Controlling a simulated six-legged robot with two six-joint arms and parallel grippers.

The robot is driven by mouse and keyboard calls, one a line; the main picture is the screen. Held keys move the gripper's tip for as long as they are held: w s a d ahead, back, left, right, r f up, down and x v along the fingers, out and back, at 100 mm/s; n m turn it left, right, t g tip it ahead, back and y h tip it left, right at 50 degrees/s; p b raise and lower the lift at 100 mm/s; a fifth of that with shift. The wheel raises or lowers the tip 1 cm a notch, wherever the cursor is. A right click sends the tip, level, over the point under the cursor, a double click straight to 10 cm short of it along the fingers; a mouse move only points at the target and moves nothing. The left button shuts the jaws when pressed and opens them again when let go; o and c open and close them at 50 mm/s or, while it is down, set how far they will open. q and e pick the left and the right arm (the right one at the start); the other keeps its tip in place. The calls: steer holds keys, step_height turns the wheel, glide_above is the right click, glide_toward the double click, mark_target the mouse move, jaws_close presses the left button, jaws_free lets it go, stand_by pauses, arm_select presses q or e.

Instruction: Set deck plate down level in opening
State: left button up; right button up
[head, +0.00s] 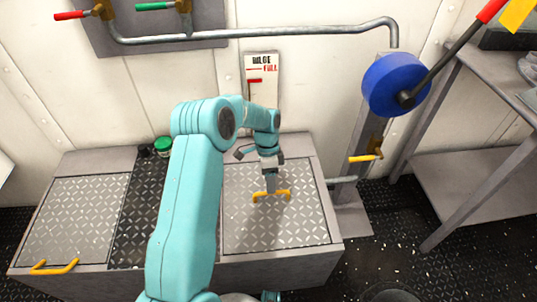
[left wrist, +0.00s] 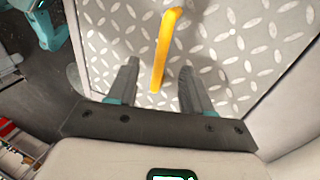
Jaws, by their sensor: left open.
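The grey diamond-tread deck plate (head: 290,222) with a yellow handle (head: 285,194) lies on the right part of the low bench-like deck. It looks level, with a thin dark line around its edges. My left gripper (head: 271,187) is above the handle, pointing down. In the left wrist view the left gripper (left wrist: 160,68) is open, with one finger on each side of the yellow handle (left wrist: 166,40) and gaps showing. The plate surface (left wrist: 225,40) fills the ground behind the fingers. My left arm hides part of the deck's middle. My right gripper is not in view.
Another tread plate (head: 70,215) with a yellow handle (head: 55,267) lies at left. A dark tread strip (head: 140,225) lies between, with a green-topped jar (head: 163,145) behind.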

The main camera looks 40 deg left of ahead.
arm_select(q)
steer(key=p+v, duration=0.2)
steer(key=v, duration=0.9)
steer(key=shift+r+p, duration=0.3)
steer(key=shift+p, duration=0.05)
steer(key=shift+a, duration=0.1)
